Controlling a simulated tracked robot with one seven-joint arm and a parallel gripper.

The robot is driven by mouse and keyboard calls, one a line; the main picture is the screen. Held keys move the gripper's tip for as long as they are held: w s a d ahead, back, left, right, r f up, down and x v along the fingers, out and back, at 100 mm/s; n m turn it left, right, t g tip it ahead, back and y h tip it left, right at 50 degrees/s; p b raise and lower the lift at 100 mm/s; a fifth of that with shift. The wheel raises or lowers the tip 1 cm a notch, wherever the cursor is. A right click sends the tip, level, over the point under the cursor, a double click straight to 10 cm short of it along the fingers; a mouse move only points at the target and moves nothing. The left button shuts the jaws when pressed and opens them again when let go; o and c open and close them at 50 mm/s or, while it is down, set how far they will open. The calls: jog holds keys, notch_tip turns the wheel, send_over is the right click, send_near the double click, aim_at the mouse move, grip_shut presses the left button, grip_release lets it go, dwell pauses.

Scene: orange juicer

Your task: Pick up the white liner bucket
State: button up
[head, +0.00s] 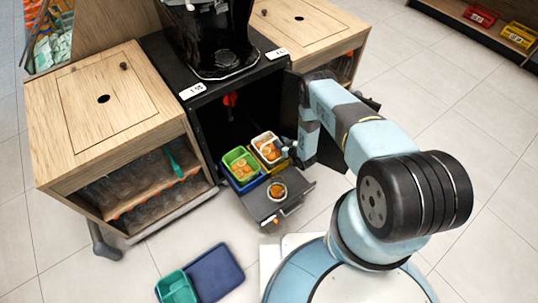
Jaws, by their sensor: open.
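The white liner bucket (261,139) sits inside a yellow outer bin (283,166) at the cabinet's open front, with orange pieces in it. A green liner bucket (229,158) in a blue outer bin stands directly to its left and also holds orange pieces. My gripper (289,151) is at the end of my light blue arm, close to the right side of the white bucket. It is small and partly hidden by my wrist; its jaws are open. I cannot tell whether a finger touches the rim.
A dark pull-out tray (302,190) with a round cup (277,191) is in front of the bins. Wooden cabinets (100,100) flank the black juicer cabinet. A blue bin (216,272) and a teal container (176,288) lie on the floor at lower left. Open tiles lie around.

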jog(key=shift+c, duration=0.3)
grip_shut()
jog(key=shift+a, duration=0.1)
dwell(1.0)
